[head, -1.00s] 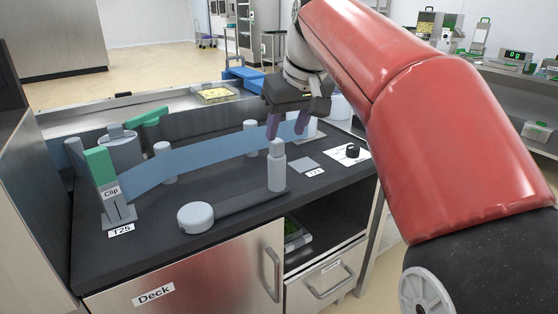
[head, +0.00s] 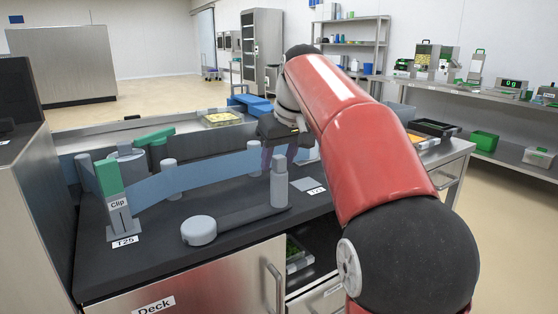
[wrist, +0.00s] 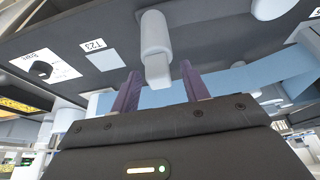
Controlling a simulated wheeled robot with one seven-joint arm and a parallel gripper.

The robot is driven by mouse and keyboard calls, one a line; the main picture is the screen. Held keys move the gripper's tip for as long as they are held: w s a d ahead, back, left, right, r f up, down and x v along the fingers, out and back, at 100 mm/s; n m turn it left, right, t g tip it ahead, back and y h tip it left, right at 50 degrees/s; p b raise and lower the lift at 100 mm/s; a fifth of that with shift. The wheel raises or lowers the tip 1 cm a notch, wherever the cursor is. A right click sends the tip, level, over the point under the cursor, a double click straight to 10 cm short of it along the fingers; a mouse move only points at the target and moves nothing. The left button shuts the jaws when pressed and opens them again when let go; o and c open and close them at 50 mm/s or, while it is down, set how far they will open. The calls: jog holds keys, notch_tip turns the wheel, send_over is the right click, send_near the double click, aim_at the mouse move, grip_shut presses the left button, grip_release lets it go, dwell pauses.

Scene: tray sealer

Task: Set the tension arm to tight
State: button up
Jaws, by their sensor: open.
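The tension arm is likely the flat dark bar (head: 240,220) on the deck, with a round grey hub (head: 199,230) at its left end. A grey upright post (head: 279,185) stands at its right end. In the wrist view the post (wrist: 155,45) shows between the two purple fingers (wrist: 160,90), with no clear contact. No "tight" marking is legible.
A blue film band (head: 205,178) runs past grey rollers (head: 172,180) behind the bar. A clip with a green top (head: 107,178) stands at the left, by a T25 label (head: 125,241).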

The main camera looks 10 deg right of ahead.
grip_shut()
dwell(0.3)
